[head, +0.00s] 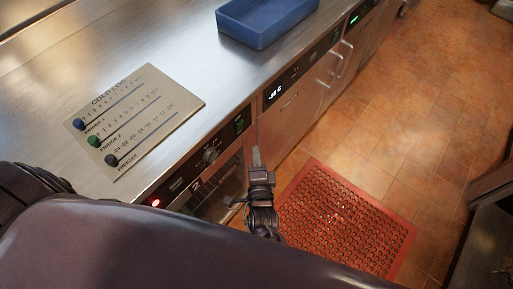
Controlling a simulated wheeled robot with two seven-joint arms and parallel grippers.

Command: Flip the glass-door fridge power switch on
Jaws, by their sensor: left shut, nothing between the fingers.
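The glass-door fridge (228,178) is under the steel counter, with a dark control strip along its top edge. The strip carries a lit red lamp (155,202), a round knob (210,155) and a small dark switch with a green tint (239,124). I cannot tell the switch's position at this size. My left gripper (256,153) is shut and empty, in front of the fridge's right end. In the picture it is just below and right of the switch, apart from it. My right gripper is not in view.
A cold log board (160,118) with blue, green and black sliders lies on the counter (185,55). A blue tray (262,38) stands farther along. A neighbouring unit shows a lit display (274,94). A red mat (340,222) lies on the open tiled floor (400,125).

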